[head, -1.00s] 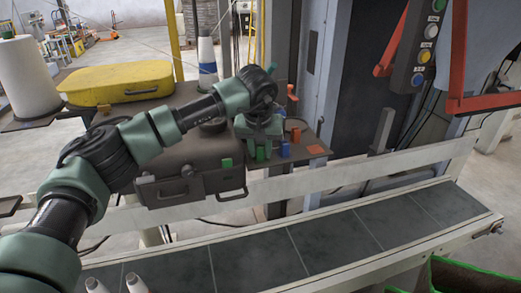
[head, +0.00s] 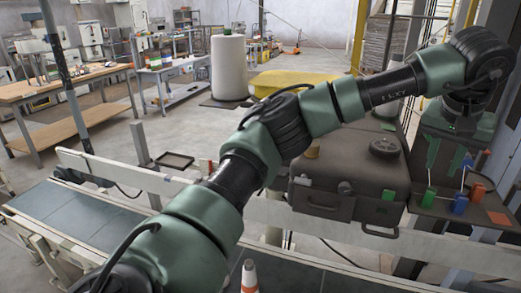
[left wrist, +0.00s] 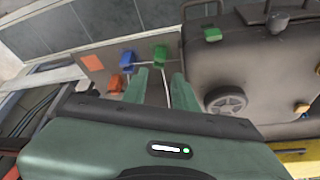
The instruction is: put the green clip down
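A green clip (head: 430,197) stands on a small dark shelf (head: 445,213), beside a blue clip (head: 460,204) and an orange clip (head: 478,192). My left gripper (head: 448,158) is just behind and above these clips. In the left wrist view its two green fingers (left wrist: 159,90) are apart. The green clip (left wrist: 160,54) lies just beyond the fingertips, and a thin pale rod shows between the fingers. No clip body sits between them. Another green clip (head: 388,195) is at the front edge of the dark case. My right gripper is not in view.
The dark case (head: 340,185) with a round knob stands left of the shelf. A pale rail (head: 280,215) and a conveyor (head: 75,215) run in front. A yellow case (head: 290,82) and a white roll (head: 229,68) are behind. An orange patch (head: 497,218) marks the shelf's corner.

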